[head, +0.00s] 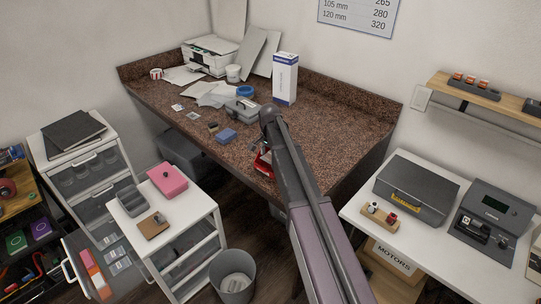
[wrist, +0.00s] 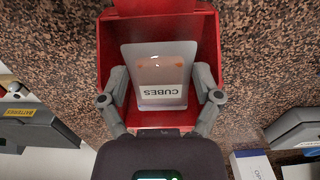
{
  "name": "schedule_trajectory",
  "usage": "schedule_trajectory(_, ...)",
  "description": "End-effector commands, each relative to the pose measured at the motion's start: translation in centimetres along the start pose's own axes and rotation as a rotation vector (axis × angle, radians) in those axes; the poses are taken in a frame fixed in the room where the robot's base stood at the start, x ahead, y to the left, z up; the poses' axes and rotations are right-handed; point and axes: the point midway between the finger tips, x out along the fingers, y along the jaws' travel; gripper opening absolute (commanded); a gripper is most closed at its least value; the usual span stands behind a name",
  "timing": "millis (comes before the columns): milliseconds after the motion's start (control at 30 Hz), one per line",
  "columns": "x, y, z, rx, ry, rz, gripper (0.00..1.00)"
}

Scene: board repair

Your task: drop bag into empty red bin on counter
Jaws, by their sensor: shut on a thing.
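In the wrist view, my gripper (wrist: 160,92) is shut on a clear bag (wrist: 157,62) with a white label reading "CUBES". Some small orange things show through the bag. The bag is over the red bin (wrist: 207,50), within its outline as seen from above; I cannot tell how far it is above the bin floor. The bin stands on the speckled brown counter (wrist: 55,50). In the head view, the red bin (head: 262,163) shows only in part behind my arm, near the counter's front edge.
A grey case (head: 242,109), a blue box (head: 226,136) and a tall white-and-blue carton (head: 285,79) stand on the counter. A printer (head: 209,54) and papers lie at the back. A white table with a dark case (head: 416,190) is at right. The counter's right part is clear.

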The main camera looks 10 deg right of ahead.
Motion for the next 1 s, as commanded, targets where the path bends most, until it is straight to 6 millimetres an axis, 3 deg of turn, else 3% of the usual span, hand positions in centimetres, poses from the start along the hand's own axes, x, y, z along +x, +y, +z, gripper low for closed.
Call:
schedule_trajectory(233,0.94,0.02,-0.02,0.0,0.0,0.0,0.35)
schedule_trajectory(867,1.0,0.03,-0.04,0.001,0.0,0.0,0.35)
schedule_trajectory(900,1.0,0.03,-0.04,0.001,0.0,0.0,0.94)
schedule_trajectory(933,1.0,0.03,-0.04,0.001,0.0,0.0,1.0)
schedule_trajectory(1000,1.0,0.03,-0.04,0.001,0.0,0.0,1.0)
